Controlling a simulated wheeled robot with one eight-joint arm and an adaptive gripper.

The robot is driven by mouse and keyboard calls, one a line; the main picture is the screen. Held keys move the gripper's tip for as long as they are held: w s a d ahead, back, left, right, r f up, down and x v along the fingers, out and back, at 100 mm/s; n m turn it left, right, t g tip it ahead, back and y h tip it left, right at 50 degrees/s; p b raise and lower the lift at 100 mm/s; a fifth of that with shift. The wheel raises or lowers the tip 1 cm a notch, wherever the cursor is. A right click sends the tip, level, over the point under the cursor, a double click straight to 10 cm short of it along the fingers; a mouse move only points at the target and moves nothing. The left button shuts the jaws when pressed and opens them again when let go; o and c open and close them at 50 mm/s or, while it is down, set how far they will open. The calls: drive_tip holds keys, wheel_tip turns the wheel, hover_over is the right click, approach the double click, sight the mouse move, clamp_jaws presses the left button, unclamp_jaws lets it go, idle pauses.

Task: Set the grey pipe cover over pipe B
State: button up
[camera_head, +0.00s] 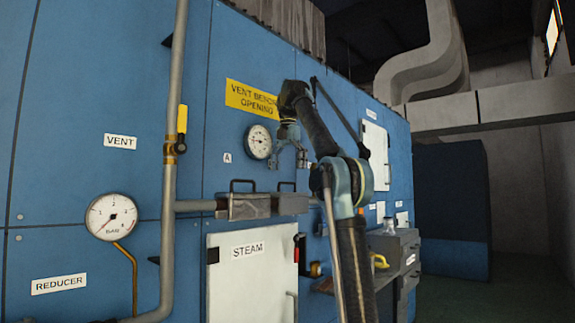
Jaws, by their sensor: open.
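A grey metal cover (245,208) with a dark handle on top sits around a horizontal pipe (195,206) on the blue wall. A second grey cover piece (291,204) with its own handle sits directly to its right; I cannot tell if the two touch. A small "A" label (227,158) is on the wall above. I cannot read any "B" label, so I cannot tell which pipe is pipe B. My gripper (288,158) is open and empty, above the right cover piece and just right of the round gauge (259,142). My arm hides part of the wall to the right.
A vertical pipe (170,190) with a yellow-handled valve (182,122) stands at left, near a REDUCER gauge (111,217). A white STEAM door (252,280) is below the covers. A grey box and shelf (397,249) project at right, behind my arm.

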drive_tip(key=shift+r, duration=1.2)
drive_tip(key=shift+d, duration=0.1)
drive_tip(key=s+d+f+m+t, duration=0.1)
drive_tip(key=s+d+f+m, duration=0.35)
drive_tip(key=f, duration=0.25)
drive_tip(key=s+d+f+m, duration=0.3)
drive_tip(key=f+m, duration=0.3)
drive_tip(key=f, duration=0.1)
drive_tip(key=s+d+f+m+t, duration=0.1)
drive_tip(key=s+d+f+m, duration=0.3)
drive_tip(key=f, duration=0.3)
drive_tip(key=s+f+m, duration=0.4)
drive_tip(key=s+f, duration=0.3)
drive_tip(key=f, duration=0.7)
drive_tip(key=s+d+f+m, duration=0.1)
drive_tip(key=s+f+m, duration=0.3)
drive_tip(key=s+f, duration=0.4)
drive_tip(key=s+f+m, duration=0.4)
drive_tip(key=s+f, duration=0.3)
drive_tip(key=f, duration=1.3)
drive_tip(key=shift+s+d+f, duration=0.2)
drive_tip(key=shift+d, duration=0.1)
drive_tip(key=shift+m, duration=0.25)
